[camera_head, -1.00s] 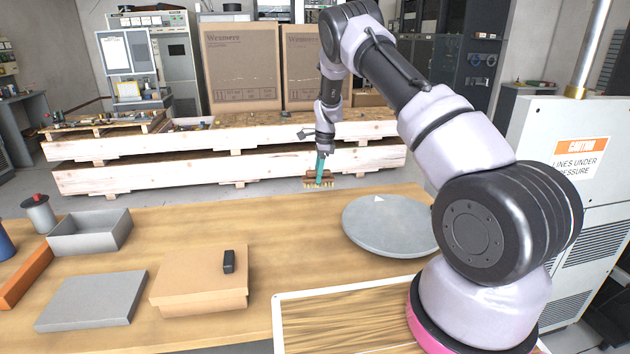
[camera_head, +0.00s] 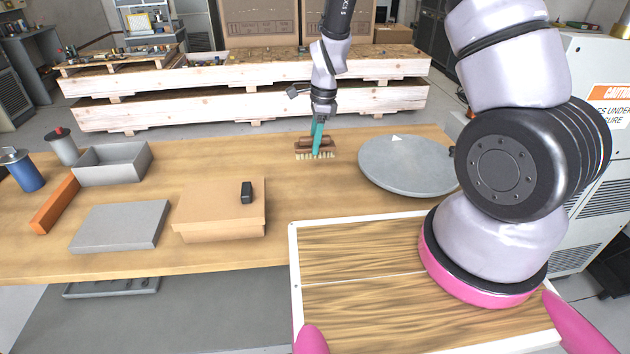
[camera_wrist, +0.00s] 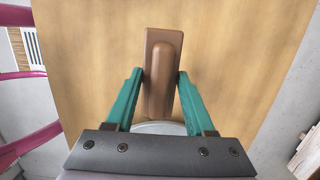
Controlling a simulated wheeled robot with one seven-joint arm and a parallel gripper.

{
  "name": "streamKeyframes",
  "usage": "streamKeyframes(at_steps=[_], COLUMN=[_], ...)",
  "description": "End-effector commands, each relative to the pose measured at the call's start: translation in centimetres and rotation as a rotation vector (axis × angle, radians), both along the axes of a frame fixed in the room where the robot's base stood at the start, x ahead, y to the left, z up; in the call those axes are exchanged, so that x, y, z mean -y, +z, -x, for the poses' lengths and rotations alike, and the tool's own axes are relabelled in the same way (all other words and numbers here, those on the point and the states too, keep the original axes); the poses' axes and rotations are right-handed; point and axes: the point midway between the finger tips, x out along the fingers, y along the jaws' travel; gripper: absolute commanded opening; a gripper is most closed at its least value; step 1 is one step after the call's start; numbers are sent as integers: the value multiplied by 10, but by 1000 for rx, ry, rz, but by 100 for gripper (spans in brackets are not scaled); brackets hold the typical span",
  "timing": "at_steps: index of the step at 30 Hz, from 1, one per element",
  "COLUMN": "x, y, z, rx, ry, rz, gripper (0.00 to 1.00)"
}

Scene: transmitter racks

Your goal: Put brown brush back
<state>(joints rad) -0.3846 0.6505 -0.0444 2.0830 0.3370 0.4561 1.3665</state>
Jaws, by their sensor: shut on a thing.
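The brown brush (camera_head: 303,146) has a brown block, a raised grip and pale bristles pointing down. It is at the far edge area of the wooden table, left of the grey round plate. My gripper (camera_head: 317,138) comes down on it from above, its teal fingers shut on the grip. In the wrist view the brush (camera_wrist: 163,50) lies between the two fingertips of my gripper (camera_wrist: 158,80). The bristles are at or just above the tabletop; I cannot tell if they touch.
On the wooden table (camera_head: 300,195) are a grey round plate (camera_head: 405,170), a cardboard box (camera_head: 215,215) with a small black object (camera_head: 247,192), a grey slab (camera_head: 120,226), a grey open bin (camera_head: 112,170), an orange bar (camera_head: 55,205), a blue can (camera_head: 22,172) and a grey canister (camera_head: 62,147). The table middle is clear.

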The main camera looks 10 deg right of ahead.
Motion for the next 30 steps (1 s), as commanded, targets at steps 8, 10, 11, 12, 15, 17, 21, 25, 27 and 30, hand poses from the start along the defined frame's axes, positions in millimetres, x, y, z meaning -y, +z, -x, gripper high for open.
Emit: streamKeyframes(at_steps=[8,10,11,12,15,17,21,25,27,30], x=[0,0,0,0,0,0,0,0,0,0], y=[-47,-53,-55,-57,-67,-75,-95,-97,-97,-98], z=[4,4,4,3,4,4,4,3,3,3], rx=[-4,-3,-3,-2,-4,-5,-4,-1,-1,-2], ry=[0,0,0,0,0,1,1,0,0,0], rz=[1,0,1,1,1,0,1,0,0,0], gripper=[2,2,2,2,2,2,2,2,2,2])
